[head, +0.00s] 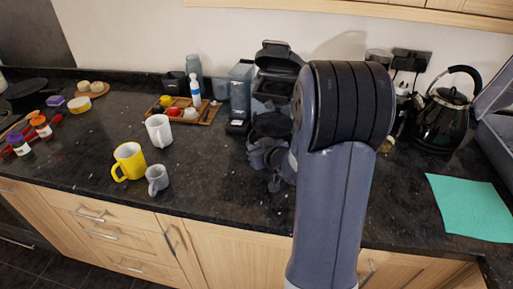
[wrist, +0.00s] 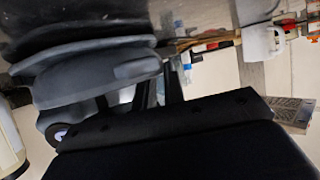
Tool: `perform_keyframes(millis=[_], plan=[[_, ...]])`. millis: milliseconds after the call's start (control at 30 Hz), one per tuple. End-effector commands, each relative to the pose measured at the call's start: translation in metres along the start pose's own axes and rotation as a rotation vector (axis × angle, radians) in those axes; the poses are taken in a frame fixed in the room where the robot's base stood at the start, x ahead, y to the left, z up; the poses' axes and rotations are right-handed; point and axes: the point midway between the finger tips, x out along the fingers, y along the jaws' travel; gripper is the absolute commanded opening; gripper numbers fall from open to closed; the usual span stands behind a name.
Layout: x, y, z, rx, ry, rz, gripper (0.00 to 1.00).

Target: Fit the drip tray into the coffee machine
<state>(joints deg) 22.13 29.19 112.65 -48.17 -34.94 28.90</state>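The black coffee machine (head: 272,88) stands against the back wall in the head view, partly behind my arm. A dark, flat, rounded piece, which looks like the drip tray (head: 272,124), is low at the machine's front. I cannot tell whether it is seated in the machine or apart from it. My grey gripper (head: 266,152) is just in front of and below this piece, very close to it. In the wrist view grey gripper parts (wrist: 95,75) lie against a dark surface. The fingertips are not clear, so their opening and any grip are hidden.
A wooden tray (head: 184,112) with bottles, a white mug (head: 158,130), a yellow mug (head: 128,162) and a grey mug (head: 157,179) are further left. A black kettle (head: 443,115) and a teal cloth (head: 470,207) are right.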

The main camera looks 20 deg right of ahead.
Motion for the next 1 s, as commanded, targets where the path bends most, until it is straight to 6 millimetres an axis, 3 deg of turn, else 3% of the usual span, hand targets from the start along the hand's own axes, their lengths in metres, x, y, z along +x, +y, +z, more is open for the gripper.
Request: perform_keyframes(millis=[167,533,1000], plan=[[0.0,0.0,0.0,0.0,0.0,0.0,0.25],[-0.006,0.001,-0.004,0.0,0.0,0.001,0.25],[-0.092,0.001,-0.005,0.001,0.001,0.003,0.25]])
